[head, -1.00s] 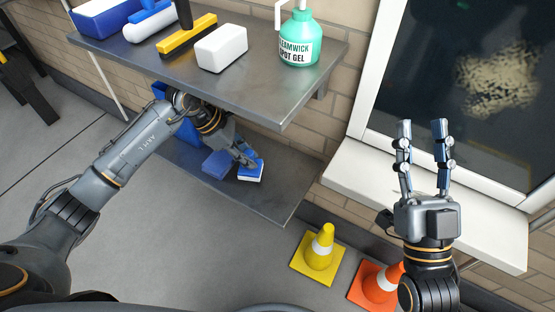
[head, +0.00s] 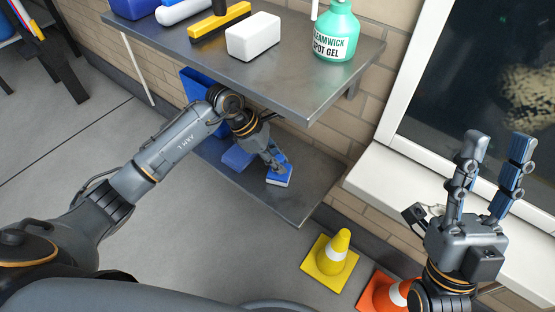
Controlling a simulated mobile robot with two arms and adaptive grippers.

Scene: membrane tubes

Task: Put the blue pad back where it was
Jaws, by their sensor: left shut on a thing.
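The blue pad (head: 279,178), blue on top with a white layer below, is at the lower shelf (head: 318,177). My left gripper (head: 277,165) reaches in under the upper shelf and is shut on this pad. I cannot tell whether the pad rests on the shelf or is just above it. Another blue item (head: 238,157) lies on the lower shelf to the left of the pad, partly hidden by my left arm. My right gripper (head: 497,150) is raised in front of the window, with its fingers apart and nothing between them.
The upper shelf (head: 330,88) overhangs the lower one and bears a white block (head: 253,36), a yellow-edged tool (head: 222,20) and a green bottle (head: 337,32). A yellow cone (head: 331,257) and an orange cone (head: 385,293) stand on the floor. A white windowsill (head: 393,185) is at right.

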